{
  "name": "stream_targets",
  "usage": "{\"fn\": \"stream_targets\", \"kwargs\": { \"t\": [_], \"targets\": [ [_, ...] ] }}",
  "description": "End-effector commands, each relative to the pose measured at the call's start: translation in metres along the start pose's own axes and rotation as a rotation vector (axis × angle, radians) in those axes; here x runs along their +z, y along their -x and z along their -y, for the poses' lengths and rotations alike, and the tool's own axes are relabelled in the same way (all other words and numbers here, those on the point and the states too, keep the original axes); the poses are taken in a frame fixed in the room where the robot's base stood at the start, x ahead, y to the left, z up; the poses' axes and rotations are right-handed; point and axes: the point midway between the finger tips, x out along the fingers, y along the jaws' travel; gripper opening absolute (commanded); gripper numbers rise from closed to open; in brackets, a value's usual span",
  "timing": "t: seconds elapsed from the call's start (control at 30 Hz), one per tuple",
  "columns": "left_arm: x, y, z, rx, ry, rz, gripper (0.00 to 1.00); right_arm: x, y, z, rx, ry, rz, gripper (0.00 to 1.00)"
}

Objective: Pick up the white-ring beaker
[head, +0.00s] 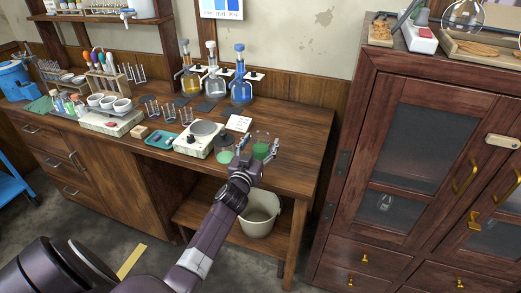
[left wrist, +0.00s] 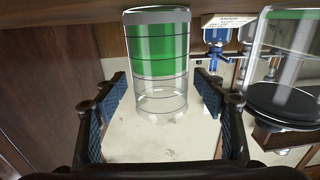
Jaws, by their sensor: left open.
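The beaker with a pale whitish band at its base (left wrist: 157,70) holds green liquid and shows upside down in the left wrist view. It fills the space ahead of and between the fingers. In the head view this beaker (head: 262,151) stands near the bench's right front. My left gripper (head: 257,150) is open around or just before it, with a finger to each side; I cannot tell whether they touch it. A second beaker with green liquid (head: 225,157) stands just left, and in the left wrist view (left wrist: 288,60) it is at the right edge. My right gripper is out of view.
A hotplate (head: 200,138) and a small white card (head: 239,123) lie behind the beakers. Several flasks (head: 240,90) stand at the back. A bucket (head: 260,213) is below the bench. A tall wooden cabinet (head: 420,150) stands right. The bench right of the beakers is clear.

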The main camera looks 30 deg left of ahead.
Motion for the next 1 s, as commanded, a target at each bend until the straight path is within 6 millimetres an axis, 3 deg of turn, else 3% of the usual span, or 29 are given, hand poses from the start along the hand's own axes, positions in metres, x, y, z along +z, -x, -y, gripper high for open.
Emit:
{"fn": "stream_targets", "kwargs": {
  "t": [0.17,0.63,1.0],
  "targets": [
    [0.000,0.000,0.000,0.000,0.000,0.000,0.62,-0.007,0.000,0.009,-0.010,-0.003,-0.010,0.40],
    [0.000,0.000,0.000,0.000,0.000,0.000,0.12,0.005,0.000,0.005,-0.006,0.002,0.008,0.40],
    [-0.003,0.000,0.000,0.000,0.000,-0.003,0.12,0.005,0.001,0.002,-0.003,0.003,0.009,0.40]
  ]
}}
